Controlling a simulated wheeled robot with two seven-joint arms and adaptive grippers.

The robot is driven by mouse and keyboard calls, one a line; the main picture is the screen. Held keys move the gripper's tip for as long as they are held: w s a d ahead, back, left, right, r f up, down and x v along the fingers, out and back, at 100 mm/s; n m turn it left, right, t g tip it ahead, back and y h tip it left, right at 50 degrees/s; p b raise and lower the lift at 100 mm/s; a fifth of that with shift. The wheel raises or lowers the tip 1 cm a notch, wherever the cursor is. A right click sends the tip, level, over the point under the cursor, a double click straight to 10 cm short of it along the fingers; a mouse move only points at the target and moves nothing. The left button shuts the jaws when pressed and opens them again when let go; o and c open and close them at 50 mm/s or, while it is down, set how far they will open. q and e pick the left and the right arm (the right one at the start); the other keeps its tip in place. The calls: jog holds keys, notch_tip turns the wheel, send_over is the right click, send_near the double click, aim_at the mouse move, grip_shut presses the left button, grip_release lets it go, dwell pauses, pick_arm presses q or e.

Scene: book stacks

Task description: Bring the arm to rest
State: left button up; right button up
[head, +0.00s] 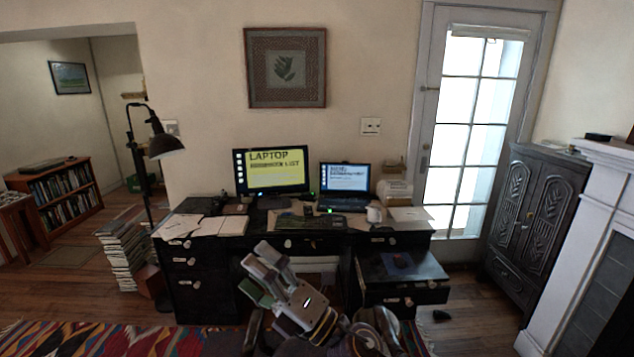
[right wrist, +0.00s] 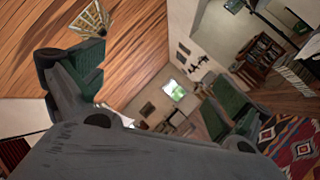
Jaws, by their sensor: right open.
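My right gripper (head: 256,276) is in front of the black desk (head: 205,290) in the head view, low in the middle and pointing up and to the left. Its two grey fingers with green pads are spread apart, with nothing between them. In the right wrist view the same open fingers (right wrist: 152,92) frame a tilted view of the room, and no object is in the grasp. My right arm comes up from the bottom edge. My left gripper does not show in either view.
A drawer (head: 402,284) stands pulled out at the right. Stacked books (head: 120,258) and a black lamp (head: 165,143) stand at the left. A patterned rug (head: 110,340) covers the floor in front.

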jog(key=w+d+f+m+t+h, duration=0.5)
jog(key=d+m+h, duration=0.4)
jog(key=m, duration=0.2)
jog(key=w+d+f+m+t+h, duration=0.4)
jog(key=d+m+h, duration=0.4)
jog(key=d+m, duration=0.25)
jog(key=s+d+f+m+g+h, duration=0.2)
jog(key=d+f+m+g, duration=0.15)
jog(key=f, duration=0.35)
jog(key=s+d+f+m+g+h, duration=0.2)
jog(key=d+f+m, duration=0.25)
jog(key=f, duration=0.25)
jog(key=s+d+f+m+g, duration=0.25)
jog(key=s+f+g, duration=0.25)
jog(key=s+f, duration=0.4)
jog(key=s+d+f+m+g, duration=0.1)
jog(key=s+d+f+g, duration=0.4)
jog(key=s, duration=0.6)
notch_tip(320, 180, down, 34)
jog(key=s+a+g, duration=0.1)
jog(key=s, duration=0.1)
jog(key=s+d+f, duration=0.2)
jog(key=s+f, duration=0.8)
jog(key=s, duration=0.1)
jog(key=s+d+f+g, duration=0.1)
jog(key=s+f, duration=0.8)
jog(key=s, duration=0.2)
jog(key=shift+s+d+f+n, duration=0.25)
jog(key=shift+d+f+n, duration=0.05)
jog(key=shift+d+f, duration=0.1)
